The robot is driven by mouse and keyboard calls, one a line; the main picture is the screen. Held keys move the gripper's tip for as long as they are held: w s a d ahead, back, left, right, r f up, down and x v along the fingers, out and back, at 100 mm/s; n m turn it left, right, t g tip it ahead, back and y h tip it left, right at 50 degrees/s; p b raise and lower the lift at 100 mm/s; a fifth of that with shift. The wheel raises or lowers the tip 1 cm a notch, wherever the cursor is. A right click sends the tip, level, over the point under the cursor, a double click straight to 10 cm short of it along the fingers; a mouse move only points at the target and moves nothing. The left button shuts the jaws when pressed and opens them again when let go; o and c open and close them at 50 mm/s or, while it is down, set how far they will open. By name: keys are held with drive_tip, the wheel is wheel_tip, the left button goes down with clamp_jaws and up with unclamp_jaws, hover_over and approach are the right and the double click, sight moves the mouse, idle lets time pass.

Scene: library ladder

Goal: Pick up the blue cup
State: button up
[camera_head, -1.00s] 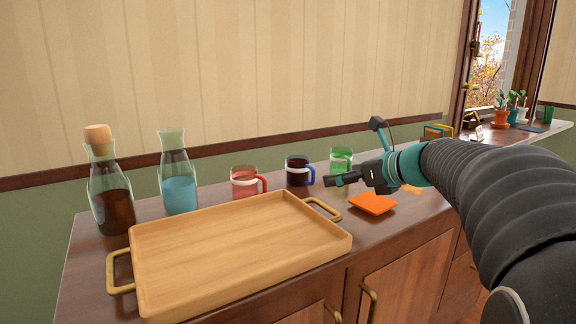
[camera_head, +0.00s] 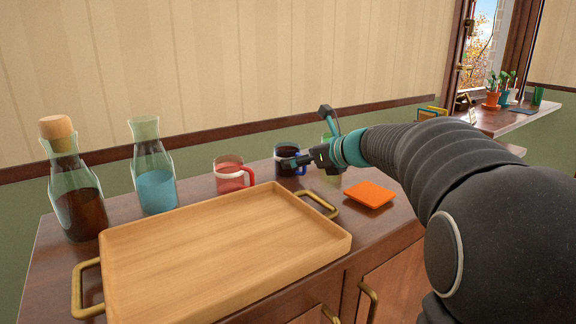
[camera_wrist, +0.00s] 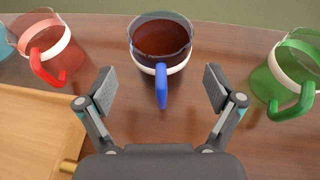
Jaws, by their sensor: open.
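The blue cup (camera_head: 288,160) is a glass cup with a blue handle, a white band and dark liquid inside. It stands upright on the wooden cabinet top, between the red cup and the green cup. In the wrist view the blue cup (camera_wrist: 160,48) is at the top centre, its blue handle pointing toward my gripper (camera_wrist: 160,88). My gripper is open and empty, its two fingers spread on either side of the handle's line, with the cup body beyond the fingertips. In the head view my gripper (camera_head: 292,162) overlaps the cup's right side and partly hides it.
The red cup (camera_wrist: 62,50) is left of the fingers and the green cup (camera_wrist: 290,75) is right. A wooden tray (camera_head: 220,245) with brass handles fills the front left. Two bottles (camera_head: 75,190) (camera_head: 153,175) stand behind it. An orange coaster (camera_head: 369,194) lies right of the tray.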

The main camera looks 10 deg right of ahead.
drive_tip(key=x, duration=0.5)
drive_tip(key=shift+d+f, duration=0.1)
drive_tip(key=shift+f, duration=0.3)
drive_tip(key=shift+s, duration=0.1)
drive_tip(key=c, duration=1.3)
